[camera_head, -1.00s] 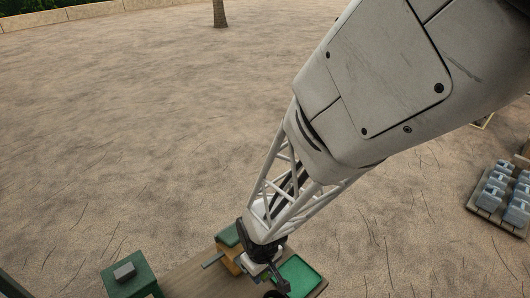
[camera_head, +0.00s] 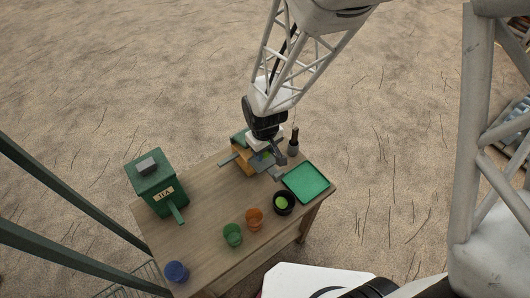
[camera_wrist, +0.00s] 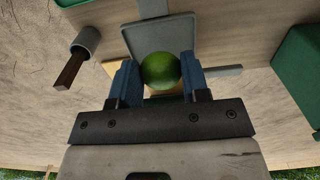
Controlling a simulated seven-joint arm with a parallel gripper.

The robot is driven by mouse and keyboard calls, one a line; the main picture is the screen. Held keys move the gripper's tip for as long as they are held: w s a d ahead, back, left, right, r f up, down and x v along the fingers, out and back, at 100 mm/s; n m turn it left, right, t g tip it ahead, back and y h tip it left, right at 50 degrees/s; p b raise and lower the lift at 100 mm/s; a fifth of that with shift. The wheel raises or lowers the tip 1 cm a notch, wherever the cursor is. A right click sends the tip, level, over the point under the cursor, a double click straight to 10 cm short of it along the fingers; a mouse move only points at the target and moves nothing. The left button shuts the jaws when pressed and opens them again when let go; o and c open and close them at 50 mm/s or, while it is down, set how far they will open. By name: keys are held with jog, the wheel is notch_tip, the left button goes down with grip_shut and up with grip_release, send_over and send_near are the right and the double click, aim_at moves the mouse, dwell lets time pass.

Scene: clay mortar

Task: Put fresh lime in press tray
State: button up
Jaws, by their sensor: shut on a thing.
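A green lime (camera_wrist: 160,70) sits between the blue-padded fingers of my gripper (camera_wrist: 159,75) in the wrist view. In the head view my gripper (camera_head: 267,154) is over the press (camera_head: 242,160), a wooden block with green and grey parts, and the lime is a small green spot there. A grey press plate (camera_wrist: 160,36) lies just beyond the lime in the wrist view. My gripper is shut on the lime. I cannot tell whether the lime touches the press tray, as the gripper hides much of it.
A green tray (camera_head: 307,183) and a dark bowl with something lime-green inside (camera_head: 284,203) are right of the press. Orange (camera_head: 254,219), green (camera_head: 233,235) and blue (camera_head: 177,272) cups stand nearer. A green TEA box (camera_head: 154,184) is left. A dark upright item (camera_head: 293,143) stands behind.

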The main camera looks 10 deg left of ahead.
aim_at(265, 162)
jog(key=shift+f, duration=1.75)
jog(key=shift+f, duration=0.15)
jog(key=o, duration=0.6)
jog(key=shift+r, duration=6.15)
